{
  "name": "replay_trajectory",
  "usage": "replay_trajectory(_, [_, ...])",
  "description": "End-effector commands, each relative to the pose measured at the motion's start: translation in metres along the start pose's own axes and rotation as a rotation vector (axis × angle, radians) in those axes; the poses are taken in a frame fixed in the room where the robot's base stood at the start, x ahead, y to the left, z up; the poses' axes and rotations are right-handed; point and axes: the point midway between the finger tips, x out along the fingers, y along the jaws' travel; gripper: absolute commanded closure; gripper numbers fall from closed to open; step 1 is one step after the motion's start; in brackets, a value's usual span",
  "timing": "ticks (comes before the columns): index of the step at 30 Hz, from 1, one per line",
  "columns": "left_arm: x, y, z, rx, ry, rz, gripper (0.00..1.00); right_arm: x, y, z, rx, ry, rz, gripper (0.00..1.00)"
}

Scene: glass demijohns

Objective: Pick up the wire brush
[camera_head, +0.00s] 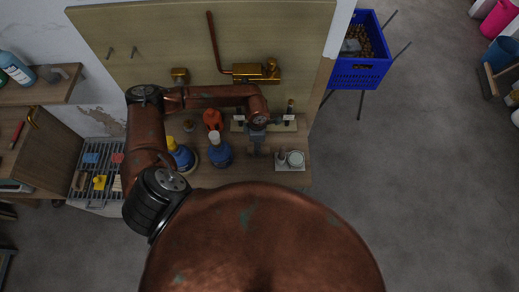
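I cannot make out the wire brush for certain in the head view. Small cleaning items lie on a wire rack (96,203) at the left: a blue piece (91,158), a red piece (117,158), a yellow piece (99,182) and a brown piece (79,181). They are too small to identify surely. My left arm reaches over the bench (232,177) from the left. Its gripper (256,150) points down over the bench, well right of the rack. Its fingers are too small and dark to tell open from shut. My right gripper is not in view.
Blue bottles (220,154) and a red bottle (213,119) stand left of the gripper. A light tray (290,166) with small vessels is at its right. A blue crate (358,72) stands beyond the board. The grey floor at right is mostly clear.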

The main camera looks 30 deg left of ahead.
Motion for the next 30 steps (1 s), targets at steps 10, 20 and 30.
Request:
replay_trajectory(10, [0.045,0.004,0.004,0.002,-0.003,-0.004,0.54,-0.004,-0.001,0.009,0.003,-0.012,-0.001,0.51])
replay_trajectory(20, [0.058,0.005,0.004,0.001,-0.005,-0.002,0.54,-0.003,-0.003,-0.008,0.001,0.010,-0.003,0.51])
replay_trajectory(30, [0.058,0.004,0.003,0.000,-0.005,-0.002,0.74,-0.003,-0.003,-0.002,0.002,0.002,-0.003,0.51])
